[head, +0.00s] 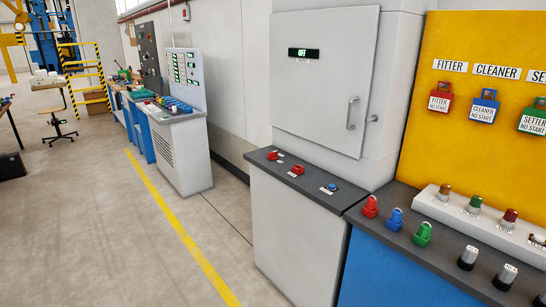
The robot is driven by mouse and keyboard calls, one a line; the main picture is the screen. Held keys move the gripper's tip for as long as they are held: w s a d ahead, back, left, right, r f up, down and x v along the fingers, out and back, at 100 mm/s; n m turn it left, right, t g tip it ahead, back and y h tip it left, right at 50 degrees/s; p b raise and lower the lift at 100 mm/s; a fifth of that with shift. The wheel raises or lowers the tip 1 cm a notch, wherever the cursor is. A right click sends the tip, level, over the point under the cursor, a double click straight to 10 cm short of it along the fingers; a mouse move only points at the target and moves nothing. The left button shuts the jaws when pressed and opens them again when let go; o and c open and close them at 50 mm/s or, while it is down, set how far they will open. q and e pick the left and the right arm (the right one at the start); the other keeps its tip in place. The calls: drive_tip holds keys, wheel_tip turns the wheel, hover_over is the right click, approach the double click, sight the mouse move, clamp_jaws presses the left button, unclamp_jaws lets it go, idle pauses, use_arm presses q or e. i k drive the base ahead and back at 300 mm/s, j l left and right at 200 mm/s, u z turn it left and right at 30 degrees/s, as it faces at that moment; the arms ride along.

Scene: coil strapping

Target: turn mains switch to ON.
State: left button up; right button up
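A grey cabinet (325,90) stands in the middle right of the head view. A small dark display (303,53) on its door reads OFF. The door is shut and has a vertical handle (351,113). Neither of my grippers is in view.
A yellow board (480,45) at right carries red, blue and green lockout tags. Below it, a blue bench (385,275) holds red, blue and green padlocks and a white button strip (485,222). Another console (180,150) stands further left.

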sight(273, 156)
drive_tip(key=i+j+z, duration=0.15)
drive_tip(key=i+j, duration=0.15)
drive_tip(key=i, duration=0.25)
drive_tip(key=i+j+z, duration=0.1)
drive_tip(key=i+j, duration=0.3)
drive_tip(key=i, duration=0.15)
drive_tip(key=i+j+z, duration=0.15)
drive_tip(key=i+j, duration=0.25)
drive_tip(key=i, duration=0.15)
